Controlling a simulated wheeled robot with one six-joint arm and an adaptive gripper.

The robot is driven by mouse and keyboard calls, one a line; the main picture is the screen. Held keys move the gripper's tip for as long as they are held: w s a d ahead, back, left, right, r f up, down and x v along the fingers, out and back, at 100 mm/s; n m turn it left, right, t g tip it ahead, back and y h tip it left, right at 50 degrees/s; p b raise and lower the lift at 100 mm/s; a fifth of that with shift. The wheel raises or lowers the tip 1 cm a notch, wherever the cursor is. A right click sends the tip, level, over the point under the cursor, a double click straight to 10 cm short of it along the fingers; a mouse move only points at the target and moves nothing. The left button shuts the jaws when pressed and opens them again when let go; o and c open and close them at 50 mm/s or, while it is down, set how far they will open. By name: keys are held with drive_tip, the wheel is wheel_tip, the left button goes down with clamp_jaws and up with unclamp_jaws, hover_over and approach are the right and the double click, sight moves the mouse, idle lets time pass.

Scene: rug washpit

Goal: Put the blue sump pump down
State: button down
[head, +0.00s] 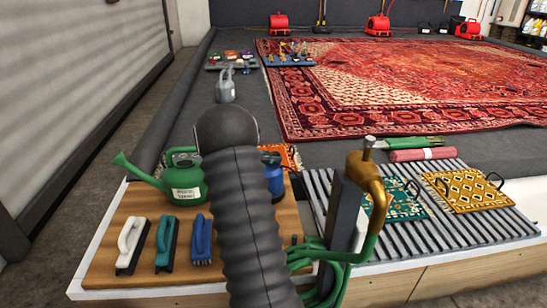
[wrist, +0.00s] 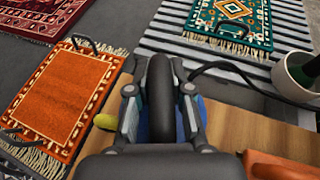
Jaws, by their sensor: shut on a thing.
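The blue sump pump (head: 274,181) shows in the head view just right of my arm, over the right part of the wooden board (head: 190,275). My arm hides part of it. In the wrist view its black handle (wrist: 162,95) stands between my fingers, with blue body (wrist: 206,112) showing below. My gripper (wrist: 160,112) is shut on this handle. In the head view the gripper is mostly hidden behind my arm. I cannot tell whether the pump's base touches the board.
A green watering can (head: 180,180) and several brushes (head: 163,243) occupy the board's left. An orange rug sample (wrist: 57,95) lies beyond. The brass tap (head: 368,180) and green hose (head: 325,262) stand right, beside a slatted grate (head: 460,235) with small rugs.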

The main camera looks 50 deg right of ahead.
drive_tip(key=c, duration=1.1)
unclamp_jaws()
drive_tip(key=shift+o, duration=0.2)
drive_tip(key=shift+w+a+r, duration=0.15)
drive_tip(key=shift+a+r, duration=0.15)
drive_tip(key=shift+a, duration=0.1)
drive_tip(key=p+v, duration=0.1)
drive_tip(key=v, duration=1)
drive_tip(key=s+a+r+m+t+y, duration=0.25)
drive_tip(key=s+a+r, duration=0.25)
drive_tip(key=a, duration=0.4)
drive_tip(key=s+a+r+m+t+y, duration=0.1)
drive_tip(key=s+a+m+t+y, duration=0.2)
drive_tip(key=s+a, duration=0.8)
drive_tip(key=s+a+r+m+t+y, duration=0.2)
drive_tip(key=s+a+m+t+y, duration=0.2)
drive_tip(key=s+a+m+y, duration=0.3)
drive_tip(key=shift+s+a+m, duration=0.85)
drive_tip(key=shift+s+a, duration=1.55)
drive_tip(key=shift+a, duration=2.8)
